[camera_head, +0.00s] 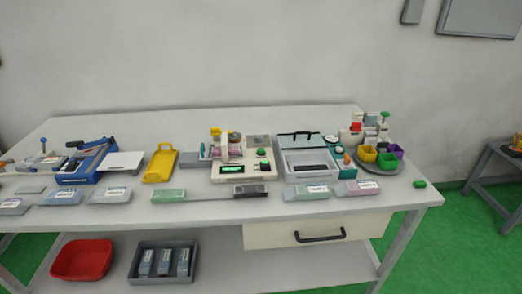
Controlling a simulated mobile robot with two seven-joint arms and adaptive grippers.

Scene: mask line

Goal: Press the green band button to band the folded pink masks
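A cream banding machine (230,177) stands near the middle of the table, with a lit green display on its front. A round green button (262,152) sits on the right part of its top. A smaller green control shows below that button, by a dark patch. Something pink, perhaps the folded pink masks (234,152), lies at a pale upright ring on the machine. The ring partly hides it, and its folds are too small to make out. Neither of my grippers is in view.
A lidded grey case (306,164) stands right of the machine, and a yellow holder (160,165) left of it. Labelled packs line the front edge. A round tray (390,168) holds small coloured bins. A red basin (82,259) is on the lower shelf.

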